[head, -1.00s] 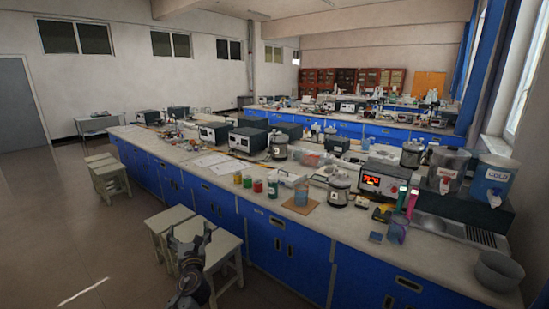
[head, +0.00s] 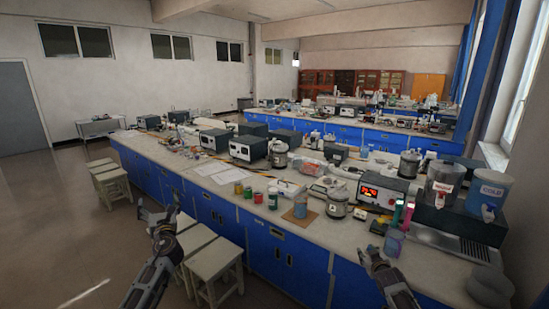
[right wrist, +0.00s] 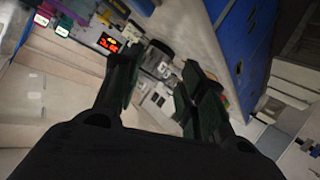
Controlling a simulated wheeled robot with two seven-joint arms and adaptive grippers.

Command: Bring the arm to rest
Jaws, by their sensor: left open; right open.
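My left gripper (head: 160,218) is open and empty in the head view, above the floor in front of the stools, at the lower left.
The bench holds a red-display instrument (head: 383,192), a silver pot (head: 337,203), a beaker (head: 300,206), a red jar (head: 258,197) and a blue COLD dispenser (head: 488,190). A grey bowl (head: 490,286) sits at the right end. Stools (head: 213,258) stand before the bench.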

